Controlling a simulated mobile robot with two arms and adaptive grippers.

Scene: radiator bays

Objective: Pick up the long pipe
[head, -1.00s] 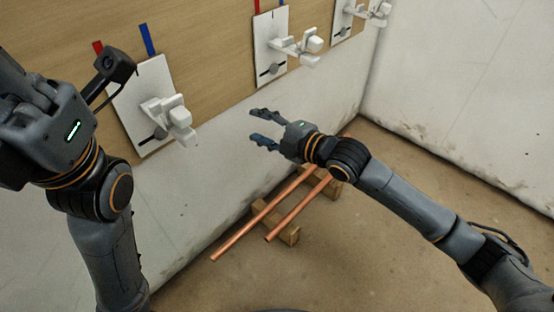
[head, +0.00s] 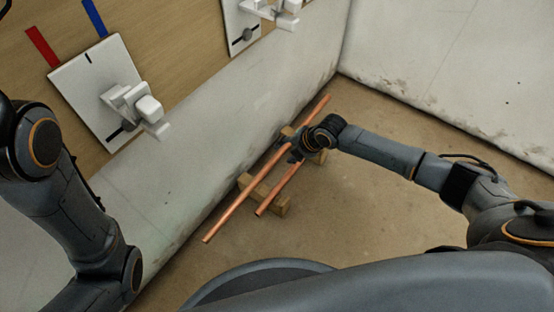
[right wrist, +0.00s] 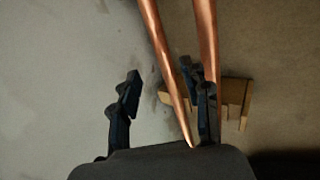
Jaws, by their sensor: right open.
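Two copper pipes rest on wooden blocks at the foot of the wall. The long pipe (head: 236,205) lies on the wall side, slanting up to the right. The shorter pipe (head: 272,198) lies beside it, on the floor side. My right gripper (head: 294,153) is down at the pipes, its fingers mostly hidden by the wrist. In the right wrist view the gripper (right wrist: 160,80) is open; the left pipe (right wrist: 168,62), seemingly the long one, runs between the fingers. The other pipe (right wrist: 206,30) passes behind the right finger. Contact cannot be told. My left gripper is out of view.
A wooden block (head: 280,207) supports the pipes near their closer ends. White plates with valve fittings (head: 133,104) hang on the wooden board above. The wall stands close behind the long pipe. Bare floor (head: 400,210) lies to the right.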

